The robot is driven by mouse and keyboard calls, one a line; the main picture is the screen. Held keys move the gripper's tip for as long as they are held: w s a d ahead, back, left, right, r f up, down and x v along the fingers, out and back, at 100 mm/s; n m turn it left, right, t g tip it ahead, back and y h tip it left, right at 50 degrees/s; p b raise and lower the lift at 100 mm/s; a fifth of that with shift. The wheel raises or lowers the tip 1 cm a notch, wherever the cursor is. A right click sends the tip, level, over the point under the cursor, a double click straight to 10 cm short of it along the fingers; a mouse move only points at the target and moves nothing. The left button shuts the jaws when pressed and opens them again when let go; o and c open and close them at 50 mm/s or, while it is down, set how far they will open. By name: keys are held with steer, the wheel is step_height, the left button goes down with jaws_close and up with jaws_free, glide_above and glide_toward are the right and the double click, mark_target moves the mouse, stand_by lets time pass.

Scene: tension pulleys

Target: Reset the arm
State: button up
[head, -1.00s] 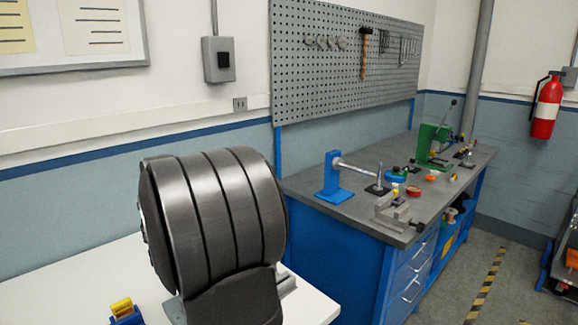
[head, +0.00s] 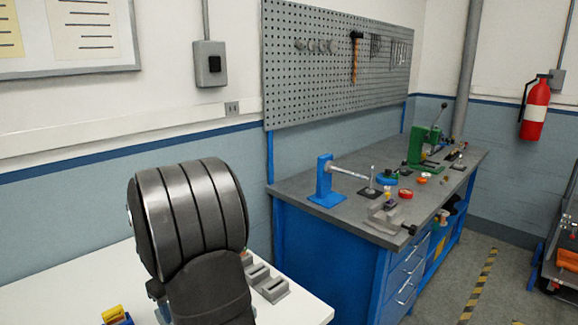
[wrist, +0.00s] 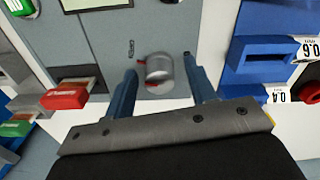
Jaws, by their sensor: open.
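My gripper (wrist: 158,66) is open in the wrist view, its two blue fingers spread apart. A grey cylindrical part (wrist: 159,72) with red marks shows between the fingertips, on a grey panel (wrist: 190,20). I see nothing gripped, and cannot tell whether the fingers touch the cylinder. In the head view, the dark ribbed link (head: 190,215) of my arm stands over the white table (head: 60,285); the gripper is not visible there.
In the wrist view, a red-handled piece (wrist: 65,96) and a green one (wrist: 16,129) sit left. Blue labelled holders (wrist: 258,55) stand right. In the head view, grey blocks (head: 268,284) lie beside my arm, and a blue workbench (head: 325,255) stands behind.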

steer(key=shift+r, duration=0.1)
step_height(320, 180, up, 18)
steer(key=f, duration=0.1)
step_height(320, 180, down, 17)
steer(key=shift+r, duration=0.2)
steer(key=shift+f, duration=0.35)
steer(key=m, duration=0.6)
steer(key=shift+r, duration=0.1)
steer(key=m, duration=0.6)
steer(key=shift+r, duration=1.65)
